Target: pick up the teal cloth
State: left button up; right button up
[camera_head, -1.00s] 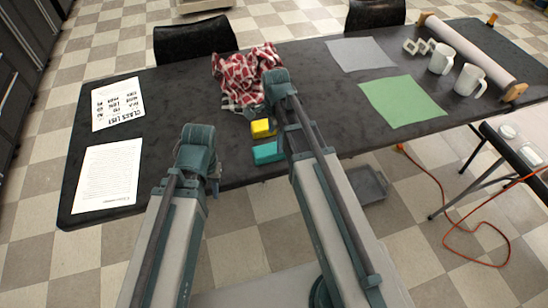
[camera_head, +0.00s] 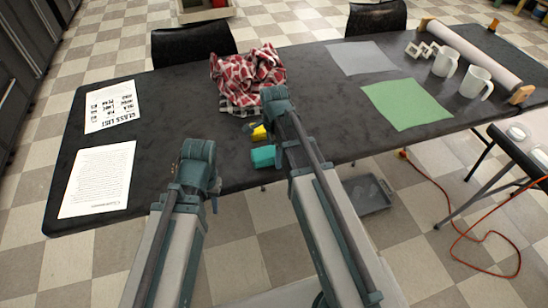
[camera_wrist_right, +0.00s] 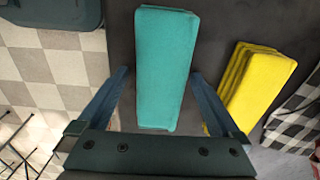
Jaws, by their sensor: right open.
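The teal cloth (camera_head: 262,156) is a folded block near the table's front edge, partly beside my right arm. In the right wrist view, the teal cloth (camera_wrist_right: 165,68) lies lengthwise between the fingers of my right gripper (camera_wrist_right: 158,88). That gripper is open, with one finger on each side of the cloth; I cannot tell whether they touch it. In the head view, my right wrist (camera_head: 275,98) hides its own fingers. My left gripper (camera_head: 213,194) is apart from the cloth, near the front edge, and its jaws are not clear.
A yellow folded stack (camera_wrist_right: 257,84) lies right of the teal cloth. A red checkered cloth (camera_head: 246,76) is behind it. Two printed sheets (camera_head: 98,180) lie on the left; green (camera_head: 406,103) and grey sheets and white mugs (camera_head: 475,82) stand right. The dark table (camera_head: 180,110) has bare room between.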

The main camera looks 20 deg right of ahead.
jog(key=c, duration=1.5)
pick_arm(q)
jog(key=shift+r, duration=0.1)
pick_arm(e)
jog(key=shift+o, duration=0.2)
jog(key=shift+r, duration=0.1)
pick_arm(q)
jog(key=shift+r, duration=0.1)
pick_arm(e)
jog(key=shift+r, duration=0.1)
